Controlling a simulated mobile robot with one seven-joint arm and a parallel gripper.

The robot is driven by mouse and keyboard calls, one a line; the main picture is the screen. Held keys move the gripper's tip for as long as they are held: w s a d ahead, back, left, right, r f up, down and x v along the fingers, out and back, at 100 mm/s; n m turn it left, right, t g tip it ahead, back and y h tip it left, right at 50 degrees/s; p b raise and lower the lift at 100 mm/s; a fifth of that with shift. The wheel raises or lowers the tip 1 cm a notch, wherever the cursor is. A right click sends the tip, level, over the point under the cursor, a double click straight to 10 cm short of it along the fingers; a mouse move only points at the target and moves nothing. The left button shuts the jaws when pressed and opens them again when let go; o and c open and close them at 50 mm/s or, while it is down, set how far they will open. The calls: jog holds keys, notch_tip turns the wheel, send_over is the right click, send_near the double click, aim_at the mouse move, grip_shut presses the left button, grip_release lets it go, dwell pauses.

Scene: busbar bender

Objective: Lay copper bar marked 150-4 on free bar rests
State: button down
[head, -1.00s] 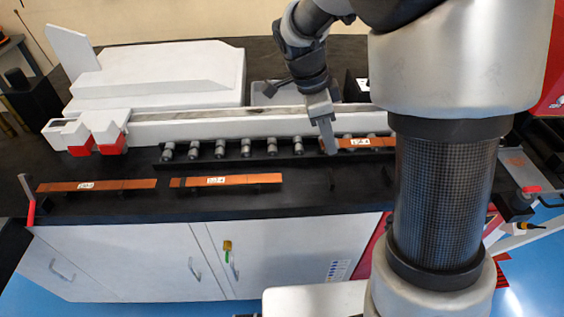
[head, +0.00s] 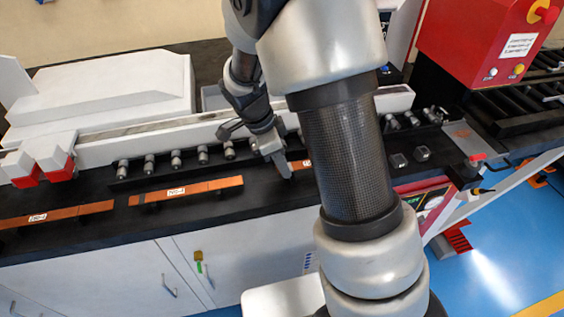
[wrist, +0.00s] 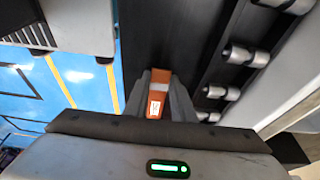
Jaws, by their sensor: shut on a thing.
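My gripper (head: 285,170) is shut on a copper bar (head: 298,166), just in front of the roller row. In the wrist view the bar (wrist: 161,78) sits between the fingers (wrist: 159,100), with a white label whose print is too small to read. My arm hides the bar's right part in the head view. Two other copper bars with white labels lie end to end along the front of the black bench: one in the middle (head: 205,189) and one at the left (head: 60,214). Any bar rests beneath the held bar are hidden by my arm.
A row of grey rollers (head: 176,158) on a black rail runs behind the bars, before a long white beam (head: 130,128). Two small dark blocks (head: 398,160) (head: 422,153) stand right of my arm. A red control box (head: 480,45) rises at the back right.

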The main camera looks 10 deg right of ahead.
jog(key=shift+f+b, duration=0.35)
jog(key=shift+b, duration=0.1)
jog(key=shift+f+b, duration=0.25)
jog(key=shift+b, duration=0.05)
jog(key=c, duration=1.6)
grip_release()
jog(key=shift+s, duration=0.1)
jog(key=shift+o, duration=0.6)
jog(key=shift+s+f, duration=0.1)
jog(key=shift+f, duration=0.05)
jog(key=p+v, duration=0.2)
jog(key=v, duration=1.1)
jog(key=s+d+r+n+t+y, duration=0.1)
jog(key=s+d+r+n+t, duration=0.1)
jog(key=s+r+n, duration=0.3)
jog(key=s+d+r+n+t+y, duration=0.2)
jog(key=s+r+n, duration=0.4)
jog(key=s+n, duration=0.7)
jog(key=shift+t+y, duration=0.3)
jog(key=shift+t, duration=0.5)
